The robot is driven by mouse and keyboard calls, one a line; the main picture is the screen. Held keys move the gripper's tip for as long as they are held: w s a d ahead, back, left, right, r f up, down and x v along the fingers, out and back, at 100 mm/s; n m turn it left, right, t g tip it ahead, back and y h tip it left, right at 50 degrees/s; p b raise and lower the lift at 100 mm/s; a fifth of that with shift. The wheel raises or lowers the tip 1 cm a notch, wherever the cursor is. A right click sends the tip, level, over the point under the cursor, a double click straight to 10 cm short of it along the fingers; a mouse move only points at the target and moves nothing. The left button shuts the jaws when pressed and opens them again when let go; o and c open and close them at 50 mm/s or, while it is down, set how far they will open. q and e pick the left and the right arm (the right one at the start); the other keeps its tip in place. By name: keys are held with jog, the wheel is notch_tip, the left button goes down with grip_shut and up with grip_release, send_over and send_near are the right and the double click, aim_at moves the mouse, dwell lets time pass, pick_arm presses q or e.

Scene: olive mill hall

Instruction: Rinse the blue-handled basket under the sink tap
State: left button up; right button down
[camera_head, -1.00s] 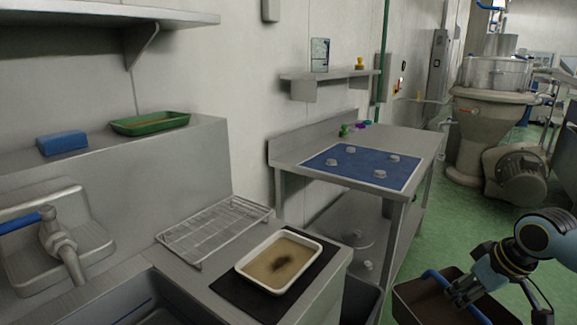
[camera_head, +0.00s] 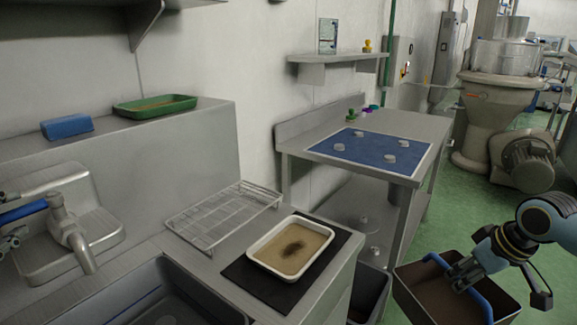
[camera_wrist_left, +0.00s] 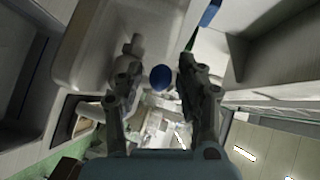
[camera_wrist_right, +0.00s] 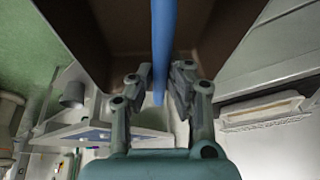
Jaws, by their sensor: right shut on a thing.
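The basket (camera_head: 424,290) is dark with a brown inside and a blue handle (camera_head: 474,297). It hangs at the lower right of the head view. My right gripper (camera_head: 463,282) is shut on the handle; the right wrist view shows the blue bar (camera_wrist_right: 163,40) between its fingers. The tap (camera_head: 72,238) stands over the sink (camera_head: 205,296) at the left, with a blue lever (camera_head: 22,212). My left gripper (camera_head: 8,240) is at the left edge beside the lever. In the left wrist view its fingers are apart, with the round blue lever end (camera_wrist_left: 160,77) showing between them.
A white tray (camera_head: 255,257) with brown residue lies on a black mat (camera_head: 270,290) right of the sink, beside a wire rack (camera_head: 222,212). A blue sponge (camera_head: 67,127) and green tray (camera_head: 155,106) sit on the ledge. A table with a blue mat (camera_head: 375,150) stands behind.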

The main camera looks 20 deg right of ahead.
pick_arm(q)
jog(key=shift+w+f, duration=0.1)
jog(key=shift+w, duration=0.25)
jog(key=shift+c, duration=0.4)
grip_shut()
jog(key=shift+f, duration=0.1)
